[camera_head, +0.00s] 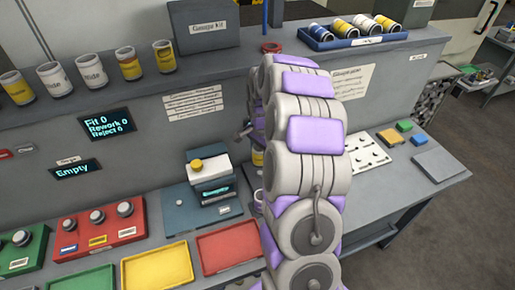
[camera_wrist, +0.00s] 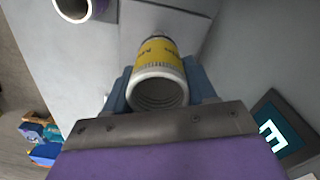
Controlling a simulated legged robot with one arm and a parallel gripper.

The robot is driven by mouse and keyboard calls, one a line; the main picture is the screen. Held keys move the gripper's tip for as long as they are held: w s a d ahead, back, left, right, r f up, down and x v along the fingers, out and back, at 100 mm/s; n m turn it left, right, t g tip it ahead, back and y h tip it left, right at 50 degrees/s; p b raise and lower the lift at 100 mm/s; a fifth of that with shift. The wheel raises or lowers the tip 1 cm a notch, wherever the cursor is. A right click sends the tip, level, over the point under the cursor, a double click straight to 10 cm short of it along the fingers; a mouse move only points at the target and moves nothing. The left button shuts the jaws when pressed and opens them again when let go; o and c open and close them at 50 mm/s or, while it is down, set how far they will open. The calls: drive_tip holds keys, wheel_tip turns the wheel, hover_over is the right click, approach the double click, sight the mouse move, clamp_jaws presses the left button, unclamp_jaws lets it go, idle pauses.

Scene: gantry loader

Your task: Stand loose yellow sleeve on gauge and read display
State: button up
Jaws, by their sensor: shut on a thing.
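My gripper (camera_wrist: 160,84) is shut on a yellow sleeve (camera_wrist: 157,50) with a white rim and dark print. The sleeve's open, threaded end faces the wrist camera. In the head view my arm hides most of the gripper, and a small yellow patch (camera_head: 257,158) shows at the arm's left edge. A grey device (camera_head: 208,176) with a yellow knob on its white top stands on a blue-grey plate left of my arm; I cannot tell if it is the gauge. A wall display (camera_head: 75,170) reads "Empty". In the wrist view part of a display (camera_wrist: 276,133) shows a letter E.
Several sleeves stand on the back ledge, and a blue tray (camera_head: 352,41) holds more. Another sleeve (camera_wrist: 75,8) is at the wrist view's top left. A grey pad (camera_head: 440,165) lies right.

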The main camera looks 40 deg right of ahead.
sight(262, 171)
drive_tip(key=shift+d+f+b, duration=0.2)
drive_tip(key=shift+d+f, duration=0.05)
drive_tip(key=shift+f, duration=0.45)
drive_tip(key=shift+d+f+b, duration=0.2)
drive_tip(key=shift+f, duration=0.45)
drive_tip(key=shift+a+f+b, duration=0.3)
drive_tip(key=shift+a+f, duration=0.05)
drive_tip(key=shift+f, duration=0.45)
drive_tip(key=shift+d+f, duration=0.25)
drive_tip(key=shift+f, duration=1.05)
drive_tip(key=shift+a+f, duration=0.15)
drive_tip(key=shift+f, duration=0.05)
drive_tip(key=o, duration=1.4)
drive_tip(key=shift+o, duration=0.2)
